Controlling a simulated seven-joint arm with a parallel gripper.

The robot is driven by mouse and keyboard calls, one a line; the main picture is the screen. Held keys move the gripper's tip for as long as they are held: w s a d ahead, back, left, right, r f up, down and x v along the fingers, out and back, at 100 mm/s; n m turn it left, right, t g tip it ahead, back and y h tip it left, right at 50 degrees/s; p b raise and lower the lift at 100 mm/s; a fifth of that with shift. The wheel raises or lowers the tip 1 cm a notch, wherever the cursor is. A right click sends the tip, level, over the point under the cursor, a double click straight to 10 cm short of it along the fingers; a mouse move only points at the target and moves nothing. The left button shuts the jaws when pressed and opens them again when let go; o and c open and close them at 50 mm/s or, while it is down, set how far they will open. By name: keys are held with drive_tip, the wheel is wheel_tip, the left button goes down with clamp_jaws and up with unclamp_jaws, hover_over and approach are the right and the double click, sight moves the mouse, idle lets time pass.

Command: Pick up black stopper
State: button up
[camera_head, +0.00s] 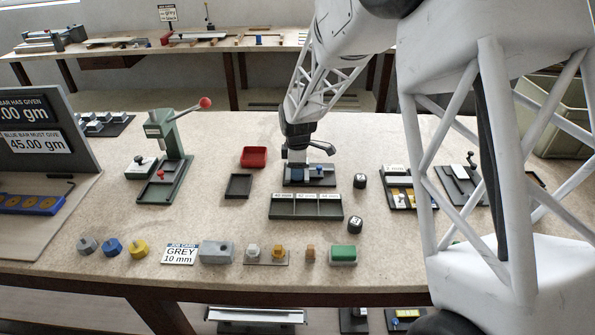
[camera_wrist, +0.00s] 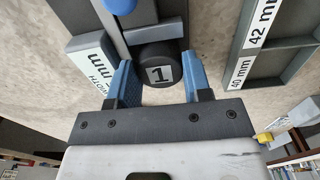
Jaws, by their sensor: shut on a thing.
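The black stopper (camera_wrist: 160,73), a short dark cylinder with a white "1" label, sits between the two blue fingers of my gripper (camera_wrist: 158,60) in the wrist view. The gripper is shut on it. In the head view my gripper (camera_head: 298,155) is over the rear of a small grey fixture (camera_head: 297,182) with a blue part, behind the three-bay tray. The stopper cannot be made out clearly there. Whether it still touches the fixture, I cannot tell.
Two other black stoppers, marked 2 (camera_head: 359,181) and 3 (camera_head: 355,224), stand right of the three-bay tray (camera_head: 306,213). A red bin (camera_head: 254,157) and a dark tray (camera_head: 238,186) are to the left. A green lever press (camera_head: 168,150) stands further left.

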drive_tip(key=shift+r, duration=0.8)
wheel_tip(320, 180, up, 2)
drive_tip(key=shift+r, duration=0.1)
drive_tip(key=s+d, duration=0.1)
drive_tip(key=s, duration=0.4)
drive_tip(key=s+d, duration=0.1)
drive_tip(key=s, duration=0.4)
drive_tip(key=s+d+r, duration=0.1)
drive_tip(key=s+d, duration=0.1)
drive_tip(key=s, duration=0.3)
drive_tip(key=shift+s, duration=0.1)
drive_tip(key=shift+s+d, duration=0.1)
drive_tip(key=shift+s, duration=0.05)
drive_tip(key=s+d, duration=0.2)
drive_tip(key=s, duration=0.2)
drive_tip(key=s+d, duration=0.3)
drive_tip(key=s, duration=0.2)
drive_tip(key=s+d, duration=0.3)
drive_tip(key=s, duration=0.1)
drive_tip(key=shift+s+d+f, duration=0.1)
drive_tip(key=shift+s, duration=0.25)
drive_tip(key=shift+w, duration=0.15)
